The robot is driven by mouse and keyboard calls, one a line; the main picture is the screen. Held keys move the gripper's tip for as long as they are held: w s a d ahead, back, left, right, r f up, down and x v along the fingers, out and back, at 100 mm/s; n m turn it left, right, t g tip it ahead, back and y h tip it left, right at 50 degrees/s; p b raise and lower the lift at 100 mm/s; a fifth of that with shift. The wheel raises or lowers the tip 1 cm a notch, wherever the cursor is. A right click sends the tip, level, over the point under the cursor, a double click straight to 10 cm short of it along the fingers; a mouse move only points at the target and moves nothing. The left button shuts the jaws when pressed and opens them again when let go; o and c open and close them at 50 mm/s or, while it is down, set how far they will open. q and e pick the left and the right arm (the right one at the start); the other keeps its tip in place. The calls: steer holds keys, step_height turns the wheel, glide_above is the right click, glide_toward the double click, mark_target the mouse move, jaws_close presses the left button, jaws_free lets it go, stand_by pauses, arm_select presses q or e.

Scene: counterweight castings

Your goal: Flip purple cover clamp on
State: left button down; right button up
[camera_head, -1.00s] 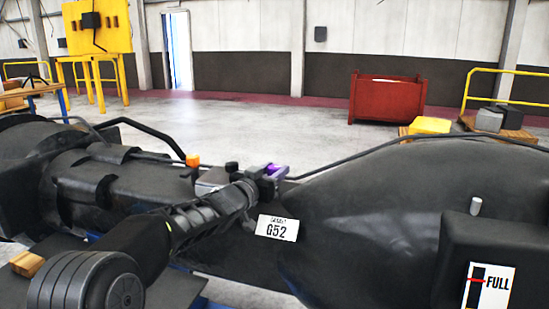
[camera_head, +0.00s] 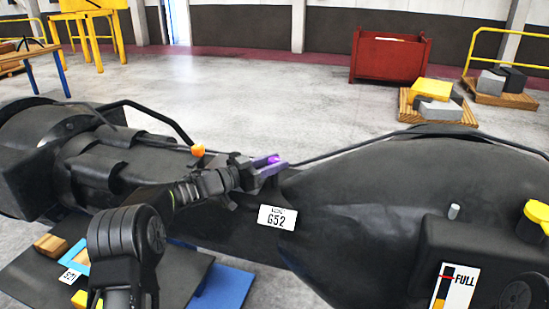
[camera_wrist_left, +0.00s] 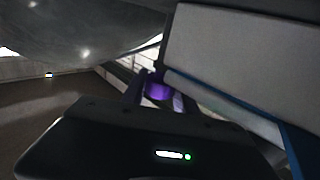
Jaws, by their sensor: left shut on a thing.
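The purple cover clamp (camera_head: 272,162) sits on the dark casting (camera_head: 360,195), just above the white G52 label. My left gripper (camera_head: 262,168) reaches it from the left and is shut on it. In the left wrist view the purple clamp (camera_wrist_left: 158,90) shows between the two fingers (camera_wrist_left: 157,93), dim and partly hidden by the gripper body. A pale block-like surface stands close on its right there. How far the clamp is turned cannot be told. My right gripper is not in view.
An orange knob (camera_head: 198,150) and a thin dark pipe run along the casting near my wrist. A yellow cap (camera_head: 536,218) and a FULL gauge (camera_head: 455,287) are at right. A red bin (camera_head: 390,57) and pallets stand behind on open floor.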

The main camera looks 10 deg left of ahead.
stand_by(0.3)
arm_select(q)
steer(key=c, duration=0.9)
jaws_free()
steer(key=shift+c, duration=0.2)
steer(key=b+v, duration=0.2)
steer(key=v, duration=0.4)
steer(key=shift+s+a+f+b, duration=0.1)
steer(key=shift+s+a+b, duration=0.15)
steer(key=shift+a+b, duration=0.05)
steer(key=shift+s+a, duration=0.3)
steer(key=shift+s, duration=0.1)
